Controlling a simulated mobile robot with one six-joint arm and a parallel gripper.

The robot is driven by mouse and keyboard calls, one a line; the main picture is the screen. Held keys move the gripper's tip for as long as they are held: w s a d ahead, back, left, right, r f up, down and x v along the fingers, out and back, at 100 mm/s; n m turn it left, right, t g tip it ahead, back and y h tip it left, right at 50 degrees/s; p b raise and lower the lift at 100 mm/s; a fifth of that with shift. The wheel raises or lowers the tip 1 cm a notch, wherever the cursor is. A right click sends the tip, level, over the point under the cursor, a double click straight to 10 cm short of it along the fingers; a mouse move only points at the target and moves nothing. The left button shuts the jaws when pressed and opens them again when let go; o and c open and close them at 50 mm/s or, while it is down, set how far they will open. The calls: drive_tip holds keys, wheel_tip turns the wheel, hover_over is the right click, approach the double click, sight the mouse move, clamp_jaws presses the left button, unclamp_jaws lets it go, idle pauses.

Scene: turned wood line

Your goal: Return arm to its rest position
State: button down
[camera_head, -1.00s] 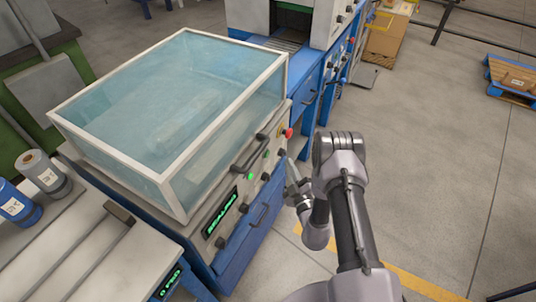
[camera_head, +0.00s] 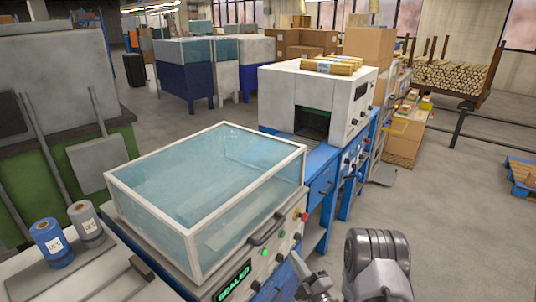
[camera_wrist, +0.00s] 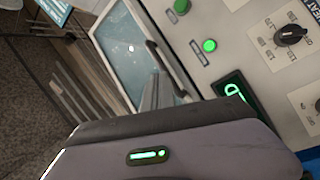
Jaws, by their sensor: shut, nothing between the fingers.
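My arm (camera_head: 378,265) is folded at the bottom right of the head view, beside the front of the sealing machine. The green display (camera_head: 232,282) reads SEALED.
A white tunnel machine (camera_head: 315,100) on a blue base stands behind the sealer. Blue and grey rolls (camera_head: 52,243) stand on the table at the left. Cardboard boxes (camera_head: 403,140) and a blue pallet (camera_head: 522,175) are at the right. The floor right of my arm is clear.

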drive_tip(key=s+a+r+n+g+y, duration=0.4)
drive_tip(key=s+a+r+n+g, duration=0.3)
drive_tip(key=r+n, duration=0.45)
drive_tip(key=s+a+r+n+g+y, duration=0.5)
drive_tip(key=s+a+r+n+g, duration=0.25)
drive_tip(key=r+n, duration=0.35)
drive_tip(key=s+d+n+g+h, duration=0.2)
drive_tip(key=s+n+g+h, duration=0.3)
drive_tip(key=s+n, duration=0.9)
drive_tip(key=s+d+r+n+t+h, duration=0.1)
drive_tip(key=s+d+n+t+h, duration=0.1)
drive_tip(key=d+n+t+h, duration=0.2)
drive_tip(key=s+d+r+n+t+h, duration=0.1)
drive_tip(key=s+d+n+t+h, duration=0.2)
drive_tip(key=d+n+h, duration=0.3)
drive_tip(key=d+n, duration=0.3)
drive_tip(key=d, duration=0.1)
drive_tip(key=shift+d+n+t+h, duration=0.25)
drive_tip(key=shift+n+t+h, duration=0.05)
drive_tip(key=shift+n+t, duration=0.05)
